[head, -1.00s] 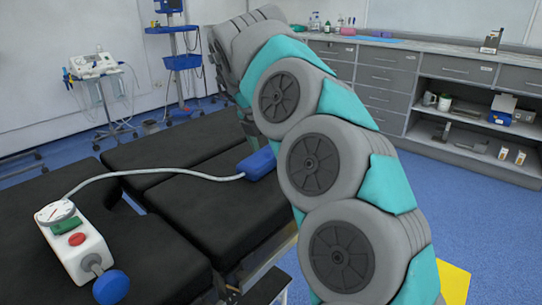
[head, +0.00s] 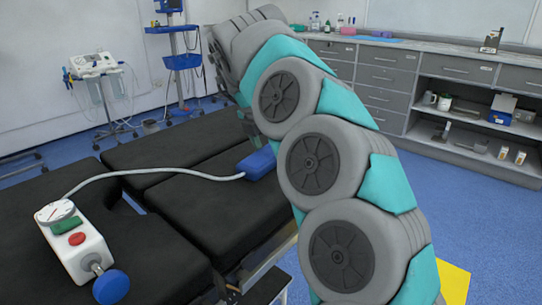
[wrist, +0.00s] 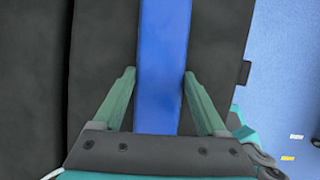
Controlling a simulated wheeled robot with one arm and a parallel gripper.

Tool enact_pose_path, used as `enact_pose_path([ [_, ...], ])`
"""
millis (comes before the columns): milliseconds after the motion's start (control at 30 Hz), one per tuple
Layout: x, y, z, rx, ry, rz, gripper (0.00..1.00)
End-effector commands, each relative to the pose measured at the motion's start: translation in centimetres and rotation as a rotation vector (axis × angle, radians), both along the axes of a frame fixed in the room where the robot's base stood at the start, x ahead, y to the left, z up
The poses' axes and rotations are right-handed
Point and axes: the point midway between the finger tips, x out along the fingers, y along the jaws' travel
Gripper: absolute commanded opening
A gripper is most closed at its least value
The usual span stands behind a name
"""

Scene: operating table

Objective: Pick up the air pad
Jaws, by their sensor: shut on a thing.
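The air pad is a blue, flat, elongated pad (head: 257,164) on the black operating table (head: 168,158) in the head view, partly hidden behind my arm. A pale hose runs from it to a white control box (head: 76,245) with a gauge, a red button and a blue knob. In the wrist view the blue pad (wrist: 162,70) runs lengthwise between the green fingers of my gripper (wrist: 160,78). The fingers touch the pad's two sides and are shut on it. In the head view the fingers are mostly hidden behind the arm.
A grey drawer counter (head: 385,80) with open shelves stands at the back right. A white device on a wheeled stand (head: 95,66) and a blue-trayed stand (head: 182,62) are at the back left. Blue floor (head: 470,215) is clear at the right.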

Motion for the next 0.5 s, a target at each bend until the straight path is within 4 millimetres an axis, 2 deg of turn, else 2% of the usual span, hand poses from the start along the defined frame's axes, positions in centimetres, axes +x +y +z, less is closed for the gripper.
enact_pose_path([
  [500,0.04,0.02,0.65,0.001,-0.002,-0.001,0.08],
])
